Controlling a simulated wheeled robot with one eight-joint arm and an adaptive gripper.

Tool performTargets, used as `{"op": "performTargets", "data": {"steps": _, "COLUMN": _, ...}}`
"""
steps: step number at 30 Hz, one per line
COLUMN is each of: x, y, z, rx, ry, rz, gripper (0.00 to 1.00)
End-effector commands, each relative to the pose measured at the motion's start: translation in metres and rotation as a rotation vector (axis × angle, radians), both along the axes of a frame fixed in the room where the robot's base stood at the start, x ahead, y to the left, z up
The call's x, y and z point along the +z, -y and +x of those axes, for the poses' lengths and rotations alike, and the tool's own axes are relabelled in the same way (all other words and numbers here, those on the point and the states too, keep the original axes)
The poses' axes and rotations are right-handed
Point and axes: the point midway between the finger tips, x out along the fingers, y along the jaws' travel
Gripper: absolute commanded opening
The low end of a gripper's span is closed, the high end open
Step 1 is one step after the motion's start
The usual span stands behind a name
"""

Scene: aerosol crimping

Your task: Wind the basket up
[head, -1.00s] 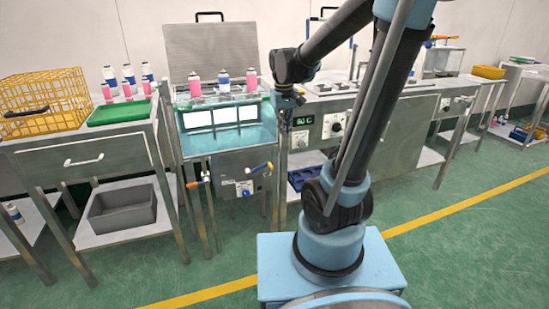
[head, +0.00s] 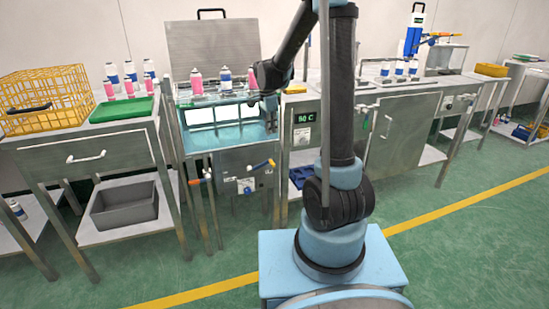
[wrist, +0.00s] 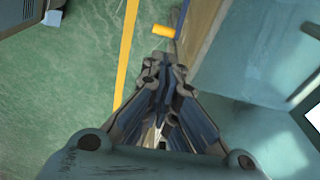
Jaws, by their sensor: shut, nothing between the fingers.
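The water bath (head: 186,150) is a steel tank with a raised lid and lit windows in front. Pink- and blue-capped cans (head: 225,78) stand in a row at its top; the basket holding them cannot be made out clearly. My gripper (head: 270,122) points down at the bath's right front, above the crank. In the wrist view my gripper (wrist: 163,70) is shut and empty. An orange grip on a rod (wrist: 163,31) lies just beyond the fingertips there, apart from them.
A yellow wire crate (head: 45,88) and a green tray (head: 122,110) stand on the left bench. Another orange-handled lever (head: 194,182) stands at the bath's left. A control panel (head: 304,119) is close right. Green floor lies open in front.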

Motion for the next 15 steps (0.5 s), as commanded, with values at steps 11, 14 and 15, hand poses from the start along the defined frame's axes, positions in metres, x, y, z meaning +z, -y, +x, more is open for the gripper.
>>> {"op": "performTargets", "data": {"steps": 11, "x": -0.026, "y": 0.001, "z": 0.005, "rx": -0.053, "ry": 0.004, "rz": -0.001, "gripper": 0.00}}
{"op": "performTargets", "data": {"steps": 14, "x": -0.042, "y": 0.002, "z": 0.005, "rx": -0.052, "ry": 0.004, "rz": -0.001, "gripper": 0.00}}
{"op": "performTargets", "data": {"steps": 15, "x": -0.048, "y": 0.003, "z": 0.005, "rx": -0.052, "ry": 0.004, "rz": -0.001, "gripper": 0.00}}
